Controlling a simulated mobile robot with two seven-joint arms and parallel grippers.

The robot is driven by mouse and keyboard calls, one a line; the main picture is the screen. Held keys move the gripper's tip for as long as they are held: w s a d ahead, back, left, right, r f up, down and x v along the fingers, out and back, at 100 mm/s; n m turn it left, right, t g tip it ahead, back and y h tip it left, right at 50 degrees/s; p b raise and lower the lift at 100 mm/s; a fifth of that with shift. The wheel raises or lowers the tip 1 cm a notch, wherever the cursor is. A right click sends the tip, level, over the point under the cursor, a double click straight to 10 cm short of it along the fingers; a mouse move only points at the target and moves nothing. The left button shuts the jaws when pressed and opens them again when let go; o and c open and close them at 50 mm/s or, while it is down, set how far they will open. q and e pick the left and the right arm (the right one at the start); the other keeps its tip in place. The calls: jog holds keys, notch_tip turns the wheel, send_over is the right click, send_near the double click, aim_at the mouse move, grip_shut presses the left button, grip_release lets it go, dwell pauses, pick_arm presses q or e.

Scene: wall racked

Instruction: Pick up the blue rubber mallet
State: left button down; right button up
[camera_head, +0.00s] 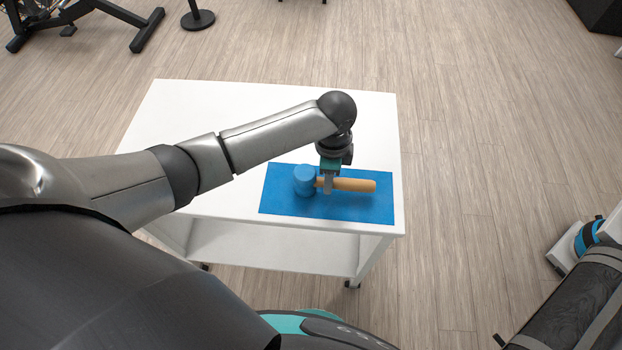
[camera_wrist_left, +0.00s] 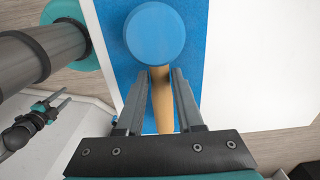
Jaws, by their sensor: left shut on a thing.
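The blue rubber mallet (camera_head: 306,180) lies on its side over a blue mat, with its blue head at the left and its tan handle pointing right. My left gripper (camera_head: 328,188) comes down from above and is shut on the handle close to the head. In the left wrist view the round blue head of the mallet (camera_wrist_left: 154,33) shows beyond the fingertips of my left gripper (camera_wrist_left: 163,73), with the handle between the fingers. I cannot tell whether the mallet touches the mat. What seems to be my right gripper (camera_wrist_left: 45,112) is small at the left of the wrist view.
The blue mat (camera_head: 345,211) lies near the front right corner of a white wheeled cart (camera_head: 215,112) with a lower shelf. The rest of its top is clear. Gym-like black equipment (camera_head: 85,20) stands on the wooden floor at the far left. Open floor lies right of the cart.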

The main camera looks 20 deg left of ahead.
pick_arm(q)
jog(key=shift+r, duration=0.1)
dwell(0.4)
notch_tip(320, 180, up, 20)
jog(key=p, duration=0.4)
jog(key=c, duration=1.2)
grip_release()
grip_shut()
